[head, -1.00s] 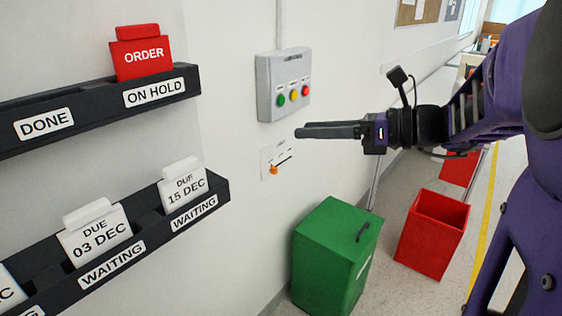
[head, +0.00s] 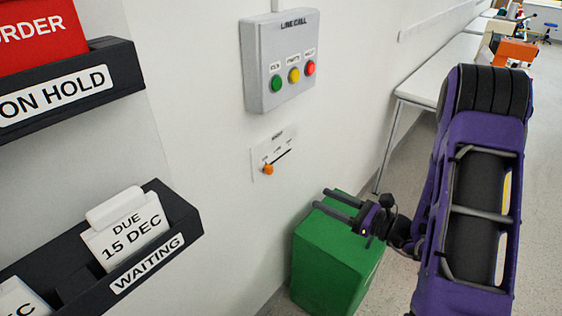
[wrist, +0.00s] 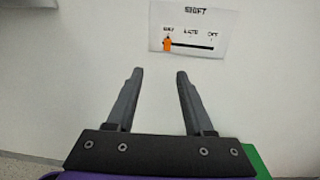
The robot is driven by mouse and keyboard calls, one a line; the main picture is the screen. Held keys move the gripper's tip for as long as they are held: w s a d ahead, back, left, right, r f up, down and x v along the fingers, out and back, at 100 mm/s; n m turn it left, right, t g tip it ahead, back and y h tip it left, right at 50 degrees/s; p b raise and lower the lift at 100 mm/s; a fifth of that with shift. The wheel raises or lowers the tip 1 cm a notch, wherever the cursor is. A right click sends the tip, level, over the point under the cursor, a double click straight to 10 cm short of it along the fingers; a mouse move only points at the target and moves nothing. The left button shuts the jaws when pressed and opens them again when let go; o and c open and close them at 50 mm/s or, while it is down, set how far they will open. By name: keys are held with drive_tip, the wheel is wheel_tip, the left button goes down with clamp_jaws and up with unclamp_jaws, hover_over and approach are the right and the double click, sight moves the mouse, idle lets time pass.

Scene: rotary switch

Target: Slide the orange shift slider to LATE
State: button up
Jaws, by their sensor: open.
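The orange shift slider (head: 268,170) is at the left end of a dark slot on the white shift plate (head: 287,143) on the wall. In the wrist view the slider (wrist: 167,44) sits under the left label, at the left end of the slot; the middle label appears to read LATE and the right one OFF. My gripper (head: 334,198) is open and empty, below and right of the plate in the head view. In the wrist view its two fingers (wrist: 158,74) point up toward the plate (wrist: 194,31), apart from it.
A grey call box (head: 281,62) with green, yellow and red buttons is mounted above the plate. A green bin (head: 325,262) stands below my gripper. Black card racks (head: 165,240) are on the wall at left. The wall around the plate is clear.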

sight(272, 170)
drive_tip(key=shift+t, duration=0.3)
drive_tip(key=x, duration=1.1)
drive_tip(key=w+x, duration=0.1)
drive_tip(key=x, duration=0.5)
drive_tip(key=shift+w+d+f, duration=0.1)
drive_tip(key=shift+f, duration=0.2)
clamp_jaws()
idle(0.5)
